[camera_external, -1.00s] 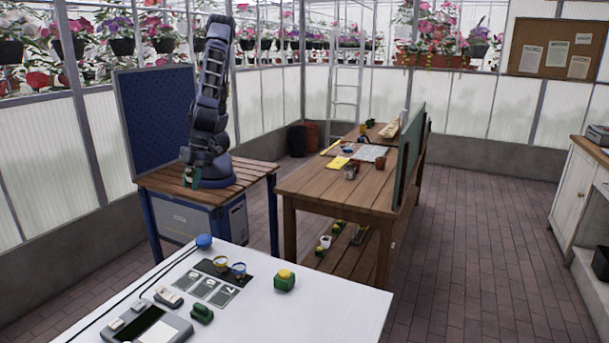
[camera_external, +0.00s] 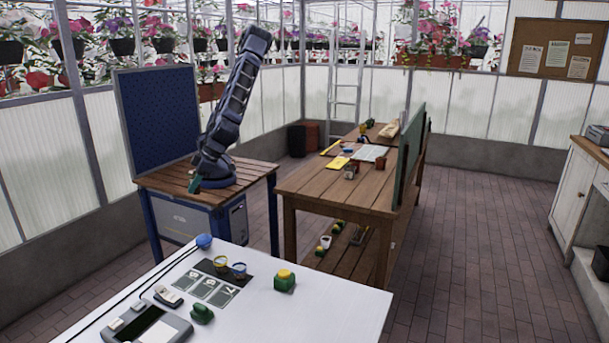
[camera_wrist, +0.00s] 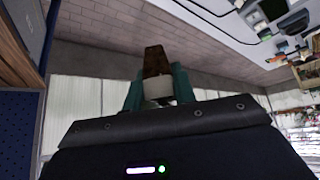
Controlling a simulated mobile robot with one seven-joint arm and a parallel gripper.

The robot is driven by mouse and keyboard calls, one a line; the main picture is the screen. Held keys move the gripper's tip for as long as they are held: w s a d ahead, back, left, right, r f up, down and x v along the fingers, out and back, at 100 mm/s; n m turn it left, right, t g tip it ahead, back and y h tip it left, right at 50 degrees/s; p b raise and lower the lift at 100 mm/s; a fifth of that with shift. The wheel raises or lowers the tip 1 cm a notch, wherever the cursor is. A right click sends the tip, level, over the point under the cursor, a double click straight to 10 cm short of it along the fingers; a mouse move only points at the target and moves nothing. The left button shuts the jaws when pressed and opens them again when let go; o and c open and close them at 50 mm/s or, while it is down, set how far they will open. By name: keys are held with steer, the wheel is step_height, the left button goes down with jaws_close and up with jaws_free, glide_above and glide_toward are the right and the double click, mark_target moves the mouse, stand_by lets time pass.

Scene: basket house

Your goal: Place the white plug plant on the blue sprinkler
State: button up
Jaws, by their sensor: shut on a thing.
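My gripper (camera_wrist: 160,97) shows in the wrist view with its teal fingers on either side of a white and brown piece (camera_wrist: 157,86), which looks like the white plug plant. It is shut on this piece, white near the fingers and dark brown at the far end. A blue rounded thing (camera_external: 204,241) sits at the white table's far edge. I cannot tell whether it is the sprinkler.
The white table (camera_external: 330,300) bears blue and yellow cups (camera_external: 238,270), a green and yellow block (camera_external: 285,281) and a grey device (camera_external: 157,325). A wooden bench (camera_external: 310,184) with several small items stands to the right. A blue perforated panel (camera_external: 158,115) rises behind my arm.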

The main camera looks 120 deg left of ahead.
step_height(320, 180, down, 17)
steer(key=shift+f, duration=0.1)
stand_by(0.5)
steer(key=shift+f, duration=0.1)
steer(key=o, duration=1)
steer(key=v, duration=1.2)
